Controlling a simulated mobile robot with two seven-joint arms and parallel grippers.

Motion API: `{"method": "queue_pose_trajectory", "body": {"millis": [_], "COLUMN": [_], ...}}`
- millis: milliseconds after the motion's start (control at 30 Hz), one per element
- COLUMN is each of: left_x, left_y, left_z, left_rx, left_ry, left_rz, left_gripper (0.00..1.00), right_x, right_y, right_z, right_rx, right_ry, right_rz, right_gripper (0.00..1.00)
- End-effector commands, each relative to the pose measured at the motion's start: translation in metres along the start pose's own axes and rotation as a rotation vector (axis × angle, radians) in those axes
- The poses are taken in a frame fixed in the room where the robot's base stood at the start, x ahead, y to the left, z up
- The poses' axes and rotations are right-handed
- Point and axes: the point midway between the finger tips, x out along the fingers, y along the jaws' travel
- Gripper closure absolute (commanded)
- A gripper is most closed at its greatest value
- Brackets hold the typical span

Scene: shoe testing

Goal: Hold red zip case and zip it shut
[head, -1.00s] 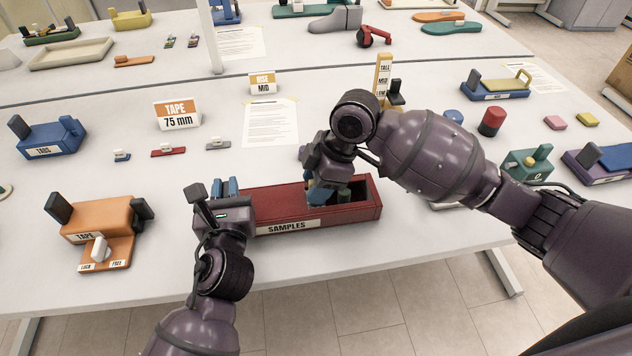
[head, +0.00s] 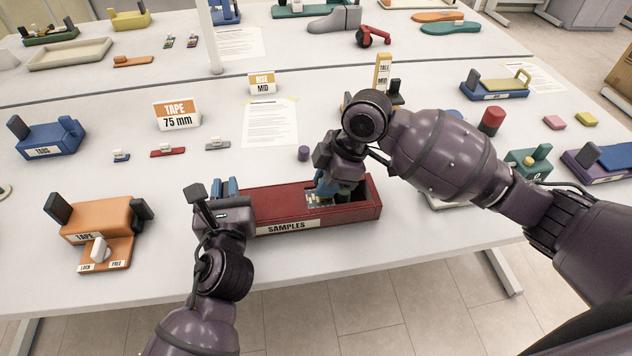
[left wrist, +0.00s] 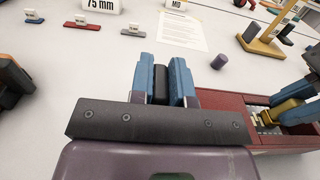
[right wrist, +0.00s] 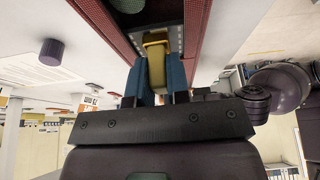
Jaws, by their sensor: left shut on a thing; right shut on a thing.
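The red zip case (head: 275,205), labelled SAMPLES, lies along the table's front edge. Its top is open toward the right, with light zip edges and a dark inside; my right gripper hides part of the opening. My left gripper (head: 227,188) is shut at the case's left end, on a dark upright tab (left wrist: 161,84) between its blue fingers. My right gripper (head: 327,188) points down over the opening. Its blue fingers are shut on the yellow zip pull (right wrist: 156,62), which also shows in the left wrist view (left wrist: 284,111).
A small purple cylinder (head: 303,153) stands just behind the case. An orange tape fixture (head: 98,218) is left of my left gripper. A paper sheet (head: 270,123) and small clips lie behind. A red-topped cylinder (head: 491,121) and other fixtures stand to the right.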

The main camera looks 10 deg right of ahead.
Motion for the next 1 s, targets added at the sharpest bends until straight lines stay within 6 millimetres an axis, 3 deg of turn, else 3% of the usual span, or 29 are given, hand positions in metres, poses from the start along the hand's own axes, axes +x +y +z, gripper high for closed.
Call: {"method": "queue_pose_trajectory", "body": {"millis": [100,333,800,833,1000], "left_x": [0.0,0.0,0.0,0.0,0.0], "left_y": [0.001,0.001,0.004,0.004,0.003], "left_z": [0.0,0.0,-0.001,-0.001,-0.001], "left_rx": [0.0,0.001,0.002,0.003,0.003], "left_ry": [0.001,0.001,0.002,0.002,0.002], "left_rz": [0.002,0.003,0.008,0.008,0.006], "left_gripper": [1.0,1.0,1.0,1.0,1.0], "right_x": [-0.01,-0.026,-0.031,-0.031,-0.031], "right_y": [0.001,0.001,0.001,0.001,0.001], "right_z": [0.027,0.063,0.075,0.075,0.074], "right_rx": [0.007,0.006,0.004,0.004,0.003], "right_ry": [-0.006,-0.005,-0.005,-0.006,-0.004], "right_rz": [0.002,0.002,0.003,0.003,0.002], "right_gripper": [1.0,1.0,1.0,0.79,0.57]}}
